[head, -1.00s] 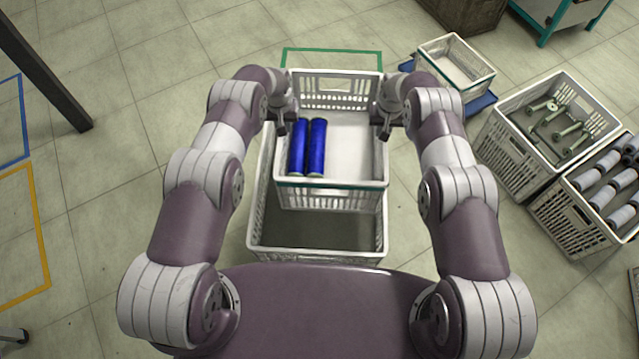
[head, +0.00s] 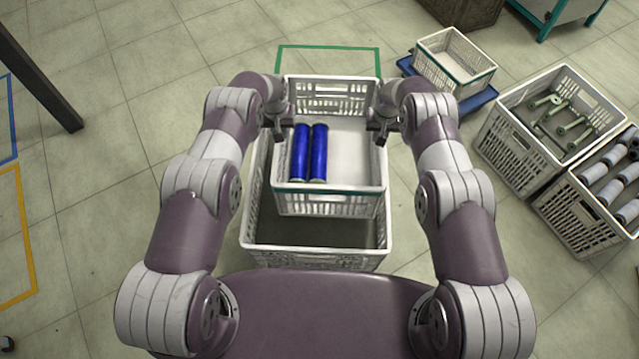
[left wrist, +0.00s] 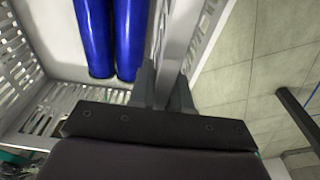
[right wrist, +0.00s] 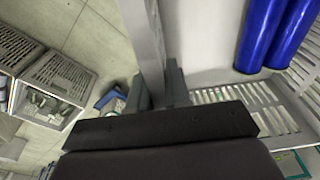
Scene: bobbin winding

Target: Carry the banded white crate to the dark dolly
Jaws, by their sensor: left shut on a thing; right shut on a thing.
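The banded white crate (head: 330,204), with a green band along its near rim, is held level between my two grippers. Two blue bobbins (head: 309,153) lie side by side in its left half; they also show in the left wrist view (left wrist: 112,38) and the right wrist view (right wrist: 274,35). My left gripper (head: 281,128) is shut on the crate's left wall, and my right gripper (head: 378,128) on its right wall. In the wrist views the wall passes between the fingers. No dolly that I can clearly name as the dark one shows.
A larger white crate (head: 251,237) with a grey inside is below the held one; I cannot tell if they touch. A small banded crate (head: 455,62) stands on a blue base (head: 477,103). Bobbin crates (head: 520,146) stand right. A dark post (head: 40,75) stands left; green-outlined floor (head: 328,47) lies ahead.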

